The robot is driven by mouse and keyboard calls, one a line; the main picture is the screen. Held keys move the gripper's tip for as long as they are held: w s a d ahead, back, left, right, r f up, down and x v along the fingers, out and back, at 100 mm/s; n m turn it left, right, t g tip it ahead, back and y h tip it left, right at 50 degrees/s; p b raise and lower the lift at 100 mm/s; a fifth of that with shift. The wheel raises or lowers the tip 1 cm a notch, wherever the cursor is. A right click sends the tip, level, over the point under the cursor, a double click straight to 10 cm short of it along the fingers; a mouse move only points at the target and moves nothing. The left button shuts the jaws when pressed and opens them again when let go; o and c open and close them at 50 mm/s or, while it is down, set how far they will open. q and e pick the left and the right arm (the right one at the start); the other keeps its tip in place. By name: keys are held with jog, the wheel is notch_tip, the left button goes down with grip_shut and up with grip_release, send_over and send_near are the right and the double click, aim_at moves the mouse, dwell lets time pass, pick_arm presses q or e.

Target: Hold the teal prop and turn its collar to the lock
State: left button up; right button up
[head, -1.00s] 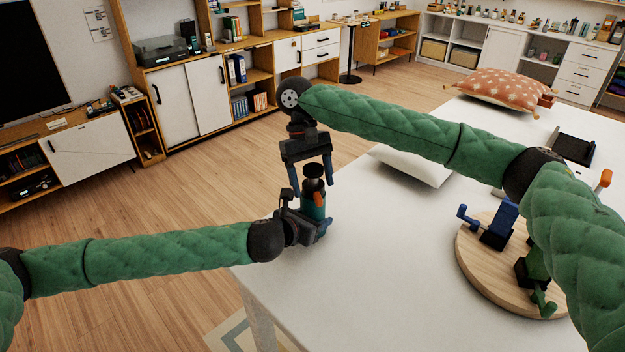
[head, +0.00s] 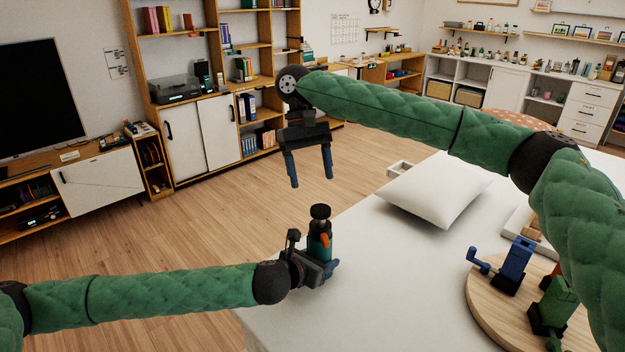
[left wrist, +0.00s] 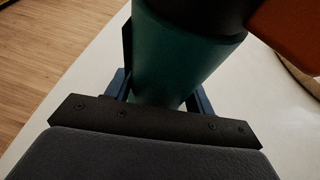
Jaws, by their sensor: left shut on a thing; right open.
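The teal prop (head: 318,246) stands upright near the white table's left edge, with a black top (head: 320,212) and an orange tab (head: 324,240) on its side. My left gripper (head: 325,268) is shut on its teal body. The left wrist view shows the teal body (left wrist: 178,55) between the blue fingers, with a dark band above it and part of the orange tab (left wrist: 290,30). My right gripper (head: 309,168) is open and empty, fingers pointing down, above and apart from the prop. Whether the prop touches the table cannot be told.
A white cushion (head: 432,190) lies on the white table (head: 400,300) behind the prop. A round wooden board (head: 490,302) with blue and green stands is at the right, partly behind my right arm. The table between prop and board is clear.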

dwell(0.4)
pick_arm(q)
jog(key=o, duration=1.5)
jog(key=shift+c, duration=0.2)
